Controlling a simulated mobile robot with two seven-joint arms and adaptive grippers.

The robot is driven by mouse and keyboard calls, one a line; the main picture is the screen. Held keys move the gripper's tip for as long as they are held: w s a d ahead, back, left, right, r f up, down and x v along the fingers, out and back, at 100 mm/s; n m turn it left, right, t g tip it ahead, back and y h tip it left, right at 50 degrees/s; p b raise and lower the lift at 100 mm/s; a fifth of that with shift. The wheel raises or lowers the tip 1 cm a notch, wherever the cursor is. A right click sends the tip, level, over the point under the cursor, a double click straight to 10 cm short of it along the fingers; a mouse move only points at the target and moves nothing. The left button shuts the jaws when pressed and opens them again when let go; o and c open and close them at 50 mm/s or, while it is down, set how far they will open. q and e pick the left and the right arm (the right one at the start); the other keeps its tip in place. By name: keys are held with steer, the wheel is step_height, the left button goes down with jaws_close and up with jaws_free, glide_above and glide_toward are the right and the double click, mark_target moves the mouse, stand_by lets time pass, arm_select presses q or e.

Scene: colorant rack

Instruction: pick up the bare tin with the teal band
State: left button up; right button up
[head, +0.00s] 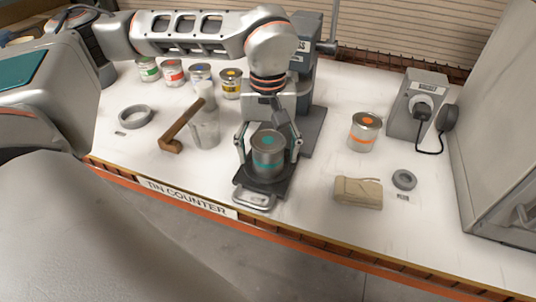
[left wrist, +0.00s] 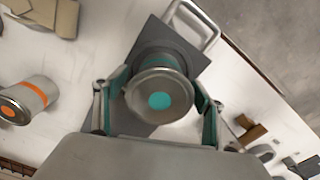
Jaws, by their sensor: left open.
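The bare tin with the teal band (head: 267,160) stands upright on a dark plate with a metal handle (head: 254,197) near the counter's front edge. Its grey lid has a teal dot. In the left wrist view the teal-dotted lid (left wrist: 160,100) faces the camera. My left gripper (head: 269,152) is open above and around the tin, one finger on each side; its fingers (left wrist: 160,106) also flank the tin in the left wrist view. I cannot tell whether either finger touches it. My right gripper is not in view.
A tin with an orange band (head: 362,135) stands to the right, before a grey socket box (head: 418,105). A beige block (head: 358,193) and a grey ring (head: 404,180) lie nearer. Several labelled tins stand behind.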

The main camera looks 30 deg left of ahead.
arm_select(q)
steer(key=c, duration=1.4)
steer(key=shift+c, duration=0.5)
steer(key=shift+r, duration=0.2)
steer(key=shift+r, duration=1.3)
step_height(320, 180, up, 11)
steer(key=p, duration=0.1)
step_height(320, 180, up, 6)
glide_above(268, 140)
steer(key=shift+f+p, duration=0.1)
steer(key=shift+p, duration=0.25)
